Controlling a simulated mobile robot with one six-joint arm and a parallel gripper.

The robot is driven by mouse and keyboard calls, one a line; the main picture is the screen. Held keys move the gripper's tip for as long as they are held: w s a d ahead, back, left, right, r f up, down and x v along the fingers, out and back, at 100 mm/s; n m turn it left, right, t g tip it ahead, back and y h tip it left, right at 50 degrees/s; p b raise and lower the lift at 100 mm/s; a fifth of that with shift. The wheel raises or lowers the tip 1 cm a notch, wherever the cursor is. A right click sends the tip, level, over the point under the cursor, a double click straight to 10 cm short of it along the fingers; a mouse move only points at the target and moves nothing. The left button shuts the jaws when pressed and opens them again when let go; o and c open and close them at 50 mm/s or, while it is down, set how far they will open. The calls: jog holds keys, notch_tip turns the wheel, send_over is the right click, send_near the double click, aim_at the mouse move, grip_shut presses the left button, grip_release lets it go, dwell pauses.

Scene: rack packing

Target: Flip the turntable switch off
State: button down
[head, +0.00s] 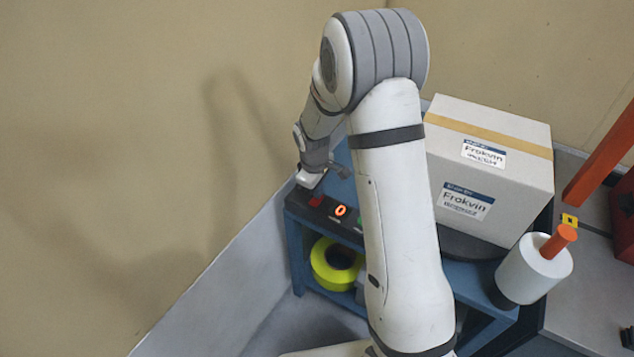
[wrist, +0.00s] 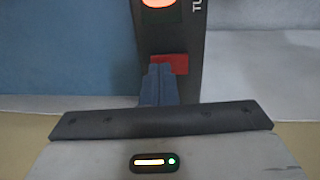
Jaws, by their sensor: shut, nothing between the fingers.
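The switch panel is a dark strip on the blue stand, with a lit orange-red "0" display (head: 340,210). The red switch (wrist: 176,63) shows beside my fingertips in the wrist view, its left part covered by them. In the head view the red switch (head: 316,200) is just below my gripper (head: 318,186). My gripper (wrist: 160,72) is shut and empty, with its tips over or against the switch. I cannot tell whether they touch it or which way the switch is set. The turntable (head: 465,243) is a dark disc, mostly hidden behind my arm and the box.
A large Frokvin carton (head: 490,150) stands on the turntable. A white wrap roll (head: 530,275) with an orange handle stands at the right. A yellow tape roll (head: 330,280) sits on the shelf below. The wall is close behind the panel.

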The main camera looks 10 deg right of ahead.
jog(key=shift+f, duration=0.1)
jog(key=shift+d+f, duration=0.1)
jog(key=shift+f, duration=0.1)
dwell(0.4)
jog(key=shift+s, duration=0.1)
jog(key=shift+s+a+r, duration=0.1)
jog(key=shift+s+a, duration=0.35)
jog(key=shift+a, duration=0.1)
notch_tip(320, 180, up, 14)
jog(key=s+a+p, duration=0.1)
jog(key=p, duration=0.2)
jog(key=shift+s+p, duration=0.15)
jog(key=shift+p, duration=0.25)
